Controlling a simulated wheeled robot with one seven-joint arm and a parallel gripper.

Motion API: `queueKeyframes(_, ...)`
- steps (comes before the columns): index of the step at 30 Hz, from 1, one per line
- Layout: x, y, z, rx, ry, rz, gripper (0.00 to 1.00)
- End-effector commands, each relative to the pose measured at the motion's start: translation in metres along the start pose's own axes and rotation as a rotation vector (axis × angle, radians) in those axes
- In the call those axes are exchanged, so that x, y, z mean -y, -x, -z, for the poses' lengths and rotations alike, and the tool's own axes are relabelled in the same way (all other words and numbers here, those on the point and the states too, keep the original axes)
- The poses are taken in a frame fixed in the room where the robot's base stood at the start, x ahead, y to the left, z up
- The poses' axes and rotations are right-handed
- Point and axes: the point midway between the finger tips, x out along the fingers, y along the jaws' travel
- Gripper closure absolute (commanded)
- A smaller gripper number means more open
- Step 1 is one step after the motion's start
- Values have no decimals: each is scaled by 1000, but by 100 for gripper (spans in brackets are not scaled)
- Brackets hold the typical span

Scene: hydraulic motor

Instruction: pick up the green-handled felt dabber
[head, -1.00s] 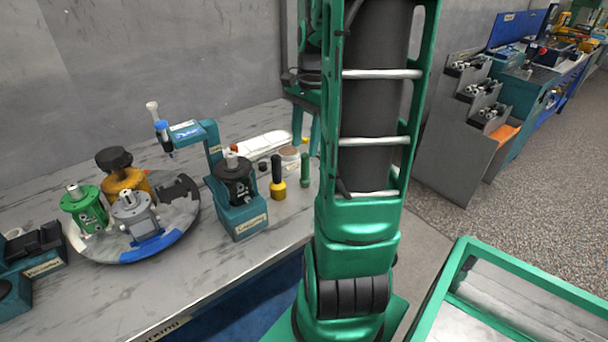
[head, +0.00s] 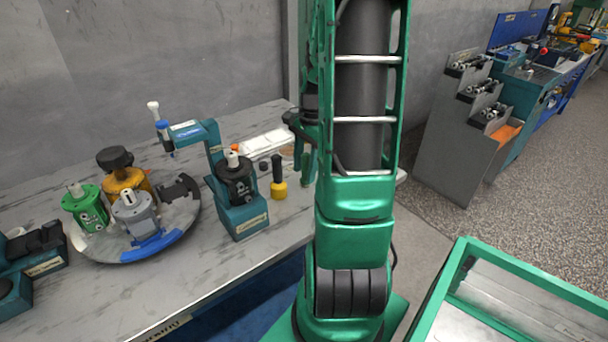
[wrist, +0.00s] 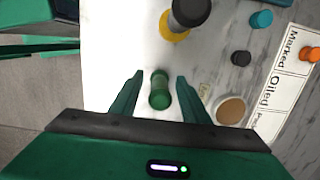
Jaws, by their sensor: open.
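The green-handled felt dabber (wrist: 159,92) stands upright on the bench and is seen from above in the wrist view. My gripper (wrist: 160,80) is open, with one finger to each side of the dabber and visible gaps between. It looks pointed down over the dabber; I cannot tell how far below the tips it is. In the head view my arm and gripper crowd the dabber's spot, and I cannot clearly separate its green from my own green parts.
A yellow-based tool with a dark handle (head: 278,180) stands close by, left of the dabber. A round tan-topped tin (wrist: 230,110) and a white labelled tray (wrist: 283,75) are near. A teal press stand (head: 240,215) and a round turntable (head: 187,222) with motors stand further left.

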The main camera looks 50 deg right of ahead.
Motion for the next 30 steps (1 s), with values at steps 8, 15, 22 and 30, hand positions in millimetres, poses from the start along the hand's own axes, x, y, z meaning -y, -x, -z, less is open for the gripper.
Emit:
queueKeyframes(8, 0, -10, 0, -1, 1, 2, 58)
queueKeyframes(15, 0, -10, 0, -1, 1, 2, 94)
queueKeyframes(22, 0, -10, 0, -1, 1, 2, 100)
queueKeyframes(30, 1, 9, -2, -3, 1, 4, 100)
